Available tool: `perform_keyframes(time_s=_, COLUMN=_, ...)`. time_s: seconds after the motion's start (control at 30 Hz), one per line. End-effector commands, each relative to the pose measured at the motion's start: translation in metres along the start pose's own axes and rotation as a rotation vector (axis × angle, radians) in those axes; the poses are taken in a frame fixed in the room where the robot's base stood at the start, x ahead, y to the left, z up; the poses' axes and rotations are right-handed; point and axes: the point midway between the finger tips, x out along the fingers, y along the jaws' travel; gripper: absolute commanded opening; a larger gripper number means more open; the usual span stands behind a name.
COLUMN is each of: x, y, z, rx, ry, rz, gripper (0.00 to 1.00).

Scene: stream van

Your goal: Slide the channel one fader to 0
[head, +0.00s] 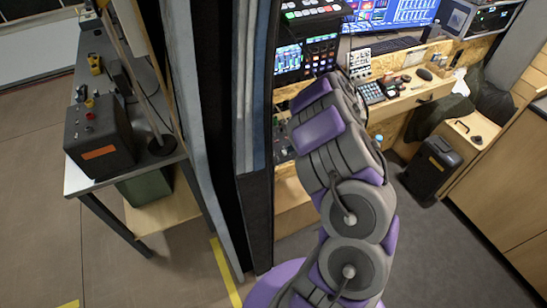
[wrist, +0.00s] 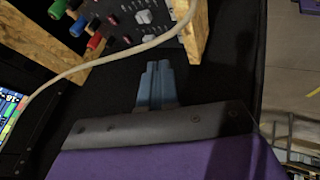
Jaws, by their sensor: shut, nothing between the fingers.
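A dark control panel (wrist: 112,32) shows at the top of the wrist view, with small knobs and pale fader caps (wrist: 143,16). I cannot tell which cap is channel one, and no scale markings are readable. My gripper (wrist: 158,66) is shut and empty, its blue-grey fingers pointing towards the panel's near edge, apart from the caps in the picture. In the head view my arm hides the gripper, and part of a dark panel (head: 281,140) shows just left of the arm.
In the wrist view a pale cable (wrist: 110,57) crosses before the panel, near red, green and blue plugs (wrist: 94,41). Wooden edges (wrist: 196,28) flank the panel. In the head view a dark partition (head: 238,100) stands left of my arm, and a desk (head: 410,100) lies behind it.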

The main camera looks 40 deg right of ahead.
Motion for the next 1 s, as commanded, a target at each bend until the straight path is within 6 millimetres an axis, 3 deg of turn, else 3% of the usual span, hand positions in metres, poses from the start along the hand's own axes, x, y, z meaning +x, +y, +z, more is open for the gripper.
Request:
perform_keyframes(time_s=0.27, x=0.024, y=-0.002, z=-0.003, rx=-0.002, ry=0.001, rz=-0.002, gripper=0.0)
perform_keyframes(time_s=0.7, x=0.093, y=-0.002, z=-0.003, rx=0.0, ry=0.0, rz=-0.001, gripper=0.0)
perform_keyframes(time_s=1.0, x=0.099, y=0.0, z=-0.003, rx=0.001, ry=-0.002, rz=0.001, gripper=0.0)
